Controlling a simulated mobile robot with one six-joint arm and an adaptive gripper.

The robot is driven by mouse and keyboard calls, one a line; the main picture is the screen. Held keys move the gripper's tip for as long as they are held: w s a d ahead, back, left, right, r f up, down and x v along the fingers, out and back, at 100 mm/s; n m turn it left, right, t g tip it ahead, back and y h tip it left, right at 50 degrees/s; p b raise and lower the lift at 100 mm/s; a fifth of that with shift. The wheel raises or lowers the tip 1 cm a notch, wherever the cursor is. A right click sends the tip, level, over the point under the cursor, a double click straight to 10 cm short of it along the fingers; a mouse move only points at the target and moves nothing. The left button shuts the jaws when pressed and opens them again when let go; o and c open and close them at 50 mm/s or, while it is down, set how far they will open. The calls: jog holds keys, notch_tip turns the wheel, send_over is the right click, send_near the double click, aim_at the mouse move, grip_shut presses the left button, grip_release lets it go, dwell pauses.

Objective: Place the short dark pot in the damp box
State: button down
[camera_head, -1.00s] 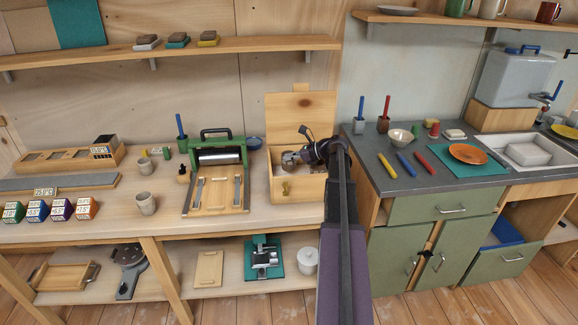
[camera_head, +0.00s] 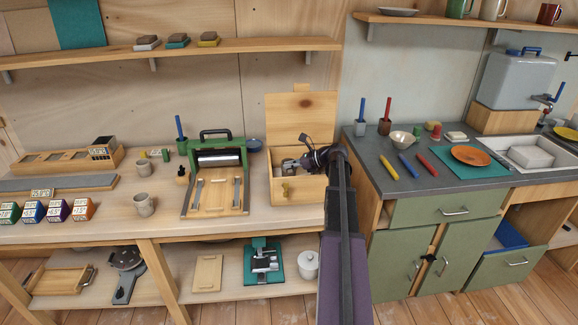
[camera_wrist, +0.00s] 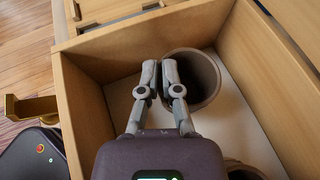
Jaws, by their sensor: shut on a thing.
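The damp box is the open wooden box (camera_head: 298,193) on the bench, its lid raised behind it. In the wrist view, its pale floor and wooden walls (camera_wrist: 95,62) surround my gripper (camera_wrist: 158,75). The gripper reaches down into the box, its two fingers close together at the left rim of a round brownish pot with a dark inside (camera_wrist: 203,70). They are shut on that rim. The pot is inside the box, upright or nearly so. Whether it touches the floor is unclear. In the head view my arm partly hides the box and its contents.
Another round pot (camera_wrist: 242,170) shows partly in the box, at the bottom of the wrist view. A green-framed press (camera_head: 216,178) stands left of the box. Two cups (camera_head: 144,205) stand farther left. The dark counter (camera_head: 440,185) with pens and a plate is at right.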

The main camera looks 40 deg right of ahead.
jog(key=shift+f, duration=0.3)
jog(key=c, duration=0.8)
grip_release()
jog(key=shift+o, duration=0.2)
jog(key=shift+r, duration=0.2)
jog(key=shift+r+p, duration=0.35)
jog(key=shift+r, duration=0.05)
jog(key=shift+s+d+r, duration=0.15)
jog(key=shift+r, duration=0.1)
jog(key=p+v, duration=0.4)
jog(key=v, duration=0.7)
jog(key=shift+s+p, duration=0.25)
jog(key=shift+p, duration=0.1)
jog(key=shift+d, duration=0.15)
